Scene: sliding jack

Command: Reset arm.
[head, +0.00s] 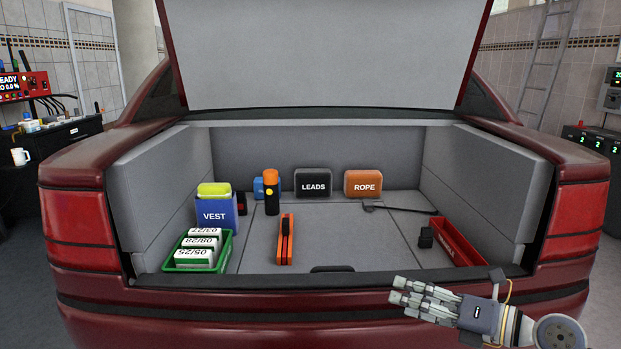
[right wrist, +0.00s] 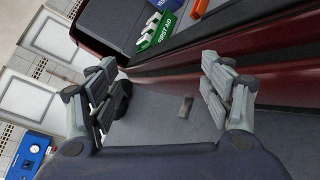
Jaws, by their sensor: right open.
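My right gripper (head: 397,291) is at the lower right of the head view, in front of the car's rear bumper and outside the trunk. Its fingers point left. In the right wrist view its two fingers (right wrist: 160,88) stand wide apart with nothing between them. Bumper and floor show beyond them. My left gripper is in neither view. The orange jack (head: 286,240) stands on the trunk floor (head: 340,236) near the middle, apart from my gripper.
The open trunk holds a blue VEST bin (head: 216,213), a green box (head: 205,250) of white packs, a LEADS case (head: 313,183), an orange ROPE case (head: 363,183), a black-and-orange cylinder (head: 271,192) and a red tray (head: 456,243). The bumper (head: 250,308) lies beside my gripper.

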